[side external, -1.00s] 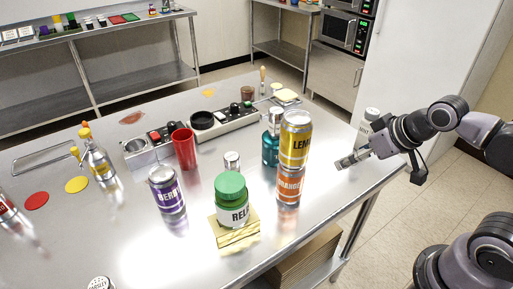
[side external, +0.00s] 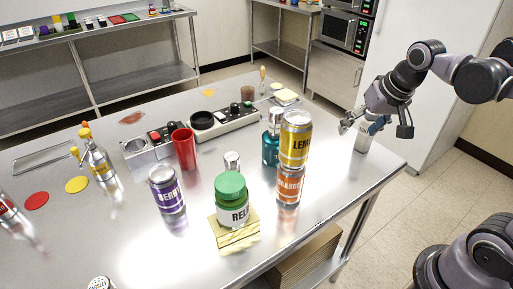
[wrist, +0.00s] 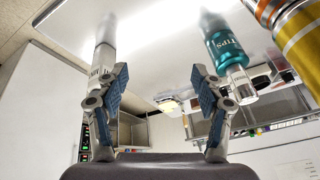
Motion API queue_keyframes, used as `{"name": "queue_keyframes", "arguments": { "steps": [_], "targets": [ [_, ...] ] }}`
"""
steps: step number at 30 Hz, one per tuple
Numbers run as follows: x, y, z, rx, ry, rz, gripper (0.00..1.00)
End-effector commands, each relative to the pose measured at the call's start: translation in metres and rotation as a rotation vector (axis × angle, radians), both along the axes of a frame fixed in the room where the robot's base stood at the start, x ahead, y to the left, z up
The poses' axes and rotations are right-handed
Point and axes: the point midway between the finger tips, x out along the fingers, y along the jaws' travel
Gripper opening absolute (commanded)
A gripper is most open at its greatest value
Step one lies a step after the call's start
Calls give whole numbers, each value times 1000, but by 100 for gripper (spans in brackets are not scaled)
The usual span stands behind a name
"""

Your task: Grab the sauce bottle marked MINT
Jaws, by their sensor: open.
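A pale bottle (side external: 362,141) stands upright near the right edge of the steel table. My gripper (side external: 359,122) is beside its upper part and hides its top. In the wrist view the pale bottle (wrist: 104,50) appears behind the left finger of my gripper (wrist: 160,82), not centred between the fingers. Its dark lettering is partly hidden, so I cannot read MINT for sure. My gripper is open, with nothing between its blue pads. A teal container (side external: 270,149) stands to the left; it reads TIPS in the wrist view (wrist: 229,46).
A LEMON can (side external: 295,140) is stacked on an ORANGE can (side external: 289,186), in front of the teal container. A RELISH jar (side external: 231,209), a purple BERRY can (side external: 167,190) and a red cup (side external: 184,150) stand further left. The table's right corner (side external: 385,165) is bare.

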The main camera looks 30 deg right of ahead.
Motion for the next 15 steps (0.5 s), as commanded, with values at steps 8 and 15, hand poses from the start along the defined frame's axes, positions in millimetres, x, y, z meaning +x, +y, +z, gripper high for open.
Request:
{"name": "queue_keyframes", "arguments": {
  "steps": [8, 15],
  "targets": [
    [38, -69, 19, 146, 174, -469, 68],
    [56, -124, 20, 234, 297, -827, 68]
  ]
}}
